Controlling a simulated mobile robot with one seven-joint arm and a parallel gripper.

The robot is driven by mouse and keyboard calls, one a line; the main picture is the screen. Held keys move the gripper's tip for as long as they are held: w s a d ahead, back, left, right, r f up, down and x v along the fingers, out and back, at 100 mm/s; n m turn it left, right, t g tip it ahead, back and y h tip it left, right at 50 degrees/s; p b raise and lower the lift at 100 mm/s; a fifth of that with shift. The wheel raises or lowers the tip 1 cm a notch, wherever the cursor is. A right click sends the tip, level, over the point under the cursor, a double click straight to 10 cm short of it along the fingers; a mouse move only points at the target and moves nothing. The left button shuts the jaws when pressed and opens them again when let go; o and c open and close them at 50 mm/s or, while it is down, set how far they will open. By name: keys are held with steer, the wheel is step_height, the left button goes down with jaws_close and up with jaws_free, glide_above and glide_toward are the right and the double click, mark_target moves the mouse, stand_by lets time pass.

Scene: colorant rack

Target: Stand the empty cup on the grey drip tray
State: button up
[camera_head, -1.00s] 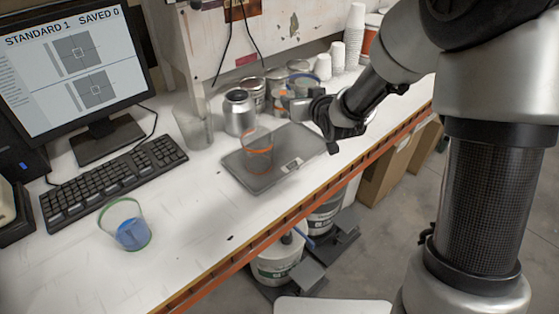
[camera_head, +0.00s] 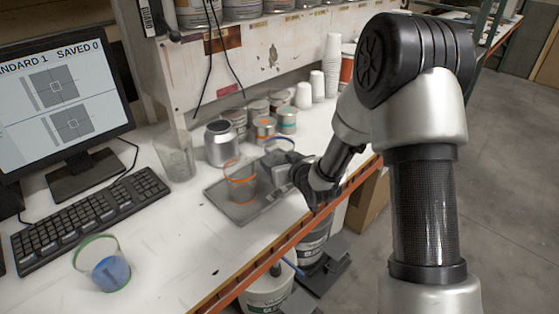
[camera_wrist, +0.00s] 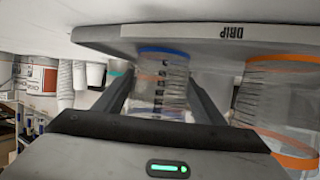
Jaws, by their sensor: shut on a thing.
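My gripper (camera_head: 286,172) is shut on a clear cup with a blue rim (camera_wrist: 162,90), which looks empty. The cup's blue rim also shows in the head view (camera_head: 280,145), at the far right end of the grey drip tray (camera_head: 262,204). The fingers hide part of the cup, and I cannot tell whether its base touches the tray. The tray's labelled edge (camera_wrist: 195,32) crosses the top of the wrist view. A clear cup with orange bands (camera_head: 241,186) stands on the tray, left of the held cup; it also shows in the wrist view (camera_wrist: 280,100).
Cans (camera_head: 222,144) and stacked white cups (camera_head: 332,70) stand behind the tray. A clear beaker (camera_head: 175,156) is at its far left. A green-rimmed cup with blue contents (camera_head: 111,274) stands in front of the keyboard (camera_head: 90,218). The bench's orange front edge (camera_head: 240,275) is close.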

steer(key=shift+f, duration=0.15)
steer(key=o, duration=1.1)
